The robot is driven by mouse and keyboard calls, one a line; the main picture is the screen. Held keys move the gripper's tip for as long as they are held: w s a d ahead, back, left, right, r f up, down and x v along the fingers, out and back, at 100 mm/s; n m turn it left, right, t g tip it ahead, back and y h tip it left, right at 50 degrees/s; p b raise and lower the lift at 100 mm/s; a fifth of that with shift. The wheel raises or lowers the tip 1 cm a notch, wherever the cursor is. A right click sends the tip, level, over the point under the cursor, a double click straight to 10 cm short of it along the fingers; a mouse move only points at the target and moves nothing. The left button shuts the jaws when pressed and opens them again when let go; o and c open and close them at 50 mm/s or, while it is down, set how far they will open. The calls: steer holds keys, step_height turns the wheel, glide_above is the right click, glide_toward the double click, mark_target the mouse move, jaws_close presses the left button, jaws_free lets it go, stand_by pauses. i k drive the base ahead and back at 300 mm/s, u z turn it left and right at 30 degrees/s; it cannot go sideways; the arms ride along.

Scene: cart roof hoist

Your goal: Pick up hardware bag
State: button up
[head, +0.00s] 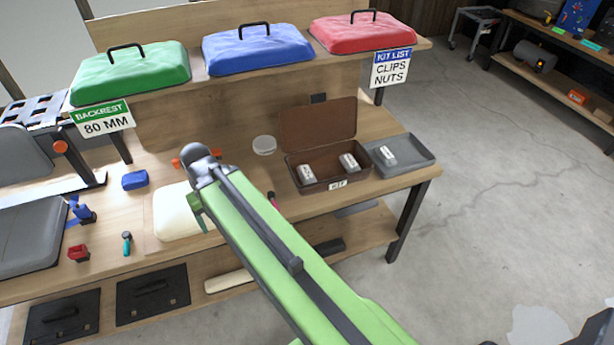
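Three small whitish packets with dark print, which look like hardware bags, are at the right of the bench. One packet (307,174) stands in the left part of an open brown case, and another packet (349,162) is in its right part. A third packet (388,156) is in the shallow grey tray (420,153) right of the case. The print is too small to read. My green arm reaches up from the lower right to above the bench, left of the case.
The brown case (320,121) has its lid raised at the back. A clear round lid (264,145), a cream pad (172,212) and small tools lie on the wooden bench. Green, blue and red covers (362,32) sit on the shelf above. Open floor (500,200) is at right.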

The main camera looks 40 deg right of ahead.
mark_target(306, 175)
steer(key=k, duration=1.25)
steer(key=z, duration=0.05)
steer(key=i, duration=1.7)
steer(key=u, duration=0.65)
